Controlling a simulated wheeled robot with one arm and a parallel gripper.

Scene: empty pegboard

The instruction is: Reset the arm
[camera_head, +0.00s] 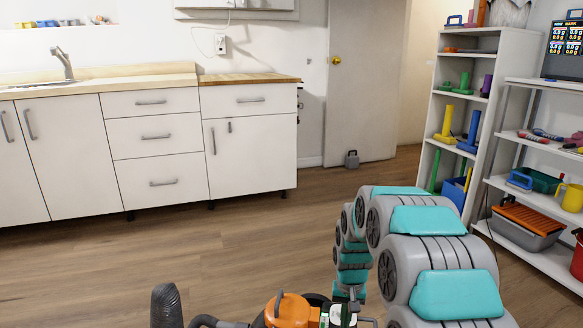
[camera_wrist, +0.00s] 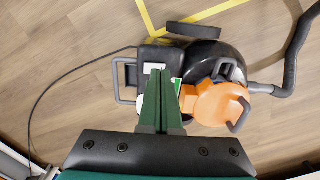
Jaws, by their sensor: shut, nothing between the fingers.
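My arm, grey with teal panels, curves down into the lower right of the head view. My gripper shows in the wrist view, its two dark green fingers (camera_wrist: 161,84) together with nothing between them. It points down over a vacuum cleaner with an orange part (camera_wrist: 217,103) and a black body. In the head view my gripper's fingertips are not clearly visible; the orange part of the vacuum (camera_head: 288,312) shows at the bottom edge.
White cabinets with a sink (camera_head: 140,130) stand at the back left. White shelves (camera_head: 545,205) with tools and bins line the right. The wooden floor (camera_head: 230,250) between is clear.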

